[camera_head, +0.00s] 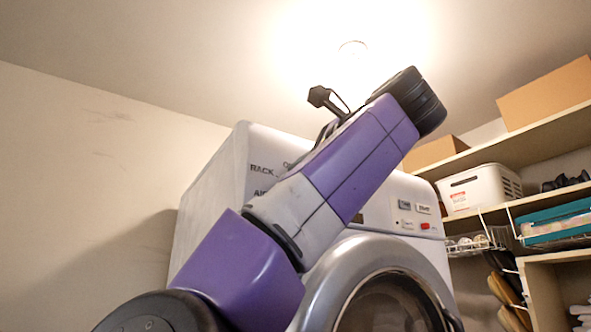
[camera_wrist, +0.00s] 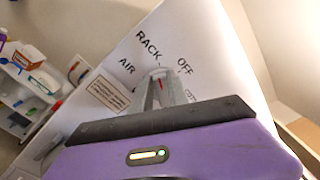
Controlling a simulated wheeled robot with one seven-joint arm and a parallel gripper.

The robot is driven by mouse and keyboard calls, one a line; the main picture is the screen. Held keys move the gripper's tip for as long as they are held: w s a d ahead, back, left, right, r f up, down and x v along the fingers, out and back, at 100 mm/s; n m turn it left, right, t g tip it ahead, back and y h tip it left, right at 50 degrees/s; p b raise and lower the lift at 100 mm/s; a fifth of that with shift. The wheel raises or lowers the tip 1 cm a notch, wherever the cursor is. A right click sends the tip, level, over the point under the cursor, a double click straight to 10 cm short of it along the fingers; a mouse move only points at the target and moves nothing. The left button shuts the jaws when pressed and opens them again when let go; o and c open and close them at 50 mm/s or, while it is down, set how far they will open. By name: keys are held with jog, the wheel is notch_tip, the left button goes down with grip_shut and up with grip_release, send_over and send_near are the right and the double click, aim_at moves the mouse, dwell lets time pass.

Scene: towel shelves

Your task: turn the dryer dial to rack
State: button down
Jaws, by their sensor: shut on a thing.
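The dryer (camera_head: 214,215) is white with a round silver-rimmed door, and its control panel sits above. In the wrist view the panel (camera_wrist: 205,40) carries the labels RACK (camera_wrist: 148,45), OFF (camera_wrist: 184,65) and AIR (camera_wrist: 126,66). RACK also shows in the head view (camera_head: 262,169), left of my arm. My gripper (camera_wrist: 160,88) is shut on the dial (camera_wrist: 161,80), just below these labels. Only a small part of the dial, with a red mark, shows between the fingers. Which label the mark points to I cannot tell. In the head view my arm hides the gripper and dial.
Buttons, including a red one (camera_head: 425,226), are on the panel's right. Shelves (camera_head: 520,142) on the right hold a white basket (camera_head: 479,188), cardboard boxes (camera_head: 548,95) and a teal item (camera_head: 558,222). A bare wall (camera_head: 90,190) is on the left.

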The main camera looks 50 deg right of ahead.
jog(key=shift+f+m, duration=0.1)
jog(key=shift+m, duration=0.3)
jog(key=c, duration=1.3)
grip_release()
jog(key=shift+b+v, duration=1.25)
jog(key=shift+v, duration=2.7)
